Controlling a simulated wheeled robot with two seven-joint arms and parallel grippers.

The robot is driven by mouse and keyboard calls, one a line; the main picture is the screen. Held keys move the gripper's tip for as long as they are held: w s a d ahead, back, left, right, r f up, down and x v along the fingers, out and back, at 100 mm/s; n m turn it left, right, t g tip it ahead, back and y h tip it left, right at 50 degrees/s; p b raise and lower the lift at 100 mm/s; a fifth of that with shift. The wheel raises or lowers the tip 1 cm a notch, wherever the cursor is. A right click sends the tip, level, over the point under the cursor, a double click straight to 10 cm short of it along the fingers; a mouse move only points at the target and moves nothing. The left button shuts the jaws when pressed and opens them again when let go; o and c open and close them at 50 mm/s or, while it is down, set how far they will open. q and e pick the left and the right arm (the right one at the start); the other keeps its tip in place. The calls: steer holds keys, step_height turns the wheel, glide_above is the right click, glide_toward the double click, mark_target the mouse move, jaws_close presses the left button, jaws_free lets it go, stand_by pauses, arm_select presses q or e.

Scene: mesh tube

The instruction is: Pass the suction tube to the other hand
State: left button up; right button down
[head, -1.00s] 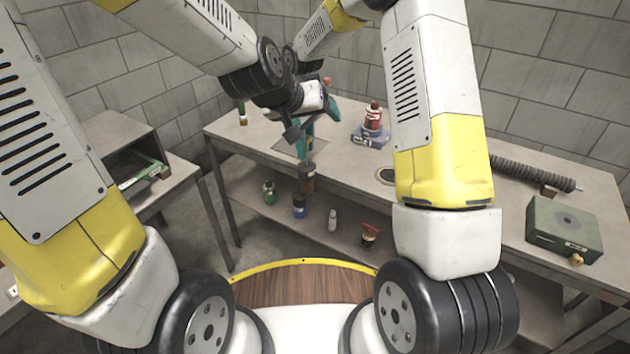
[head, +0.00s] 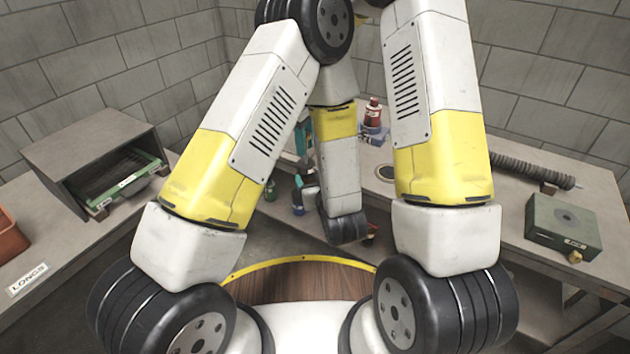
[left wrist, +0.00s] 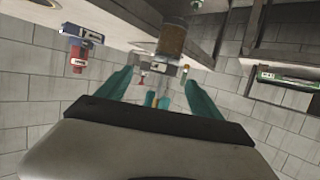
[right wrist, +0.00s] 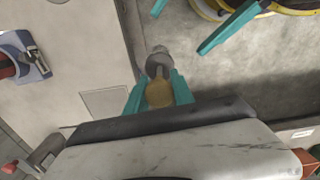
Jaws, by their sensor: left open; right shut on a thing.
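The suction tube shows in the right wrist view as a pale, clear-looking neck (right wrist: 158,62) above an amber part (right wrist: 159,94). My right gripper (right wrist: 158,84) is shut on that amber part. In the left wrist view the tube's brown cylindrical end (left wrist: 172,38) and pale middle lie beyond and between my left gripper's spread teal fingers. My left gripper (left wrist: 159,80) is open and empty, apart from the tube; its fingers also show at the top of the right wrist view. In the head view, my left arm hides the tube and most of both grippers.
A red bottle (head: 373,113) stands on a blue box on the back bench. A green box (head: 564,226) and a ribbed hose (head: 525,172) lie at the right. A metal cabinet with a green tray (head: 128,183) and an orange bin (head: 10,237) are at the left.

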mark_target(306, 165)
arm_select(q)
steer(key=x, duration=1.1)
steer(key=shift+w+a+f, duration=0.1)
steer(key=shift+w+a, duration=0.1)
steer(key=shift+a, duration=0.2)
steer(key=c, duration=1.6)
steer(key=shift+c, duration=0.2)
arm_select(e)
steer(key=c, duration=1)
jaws_free()
steer(key=shift+r, duration=0.1)
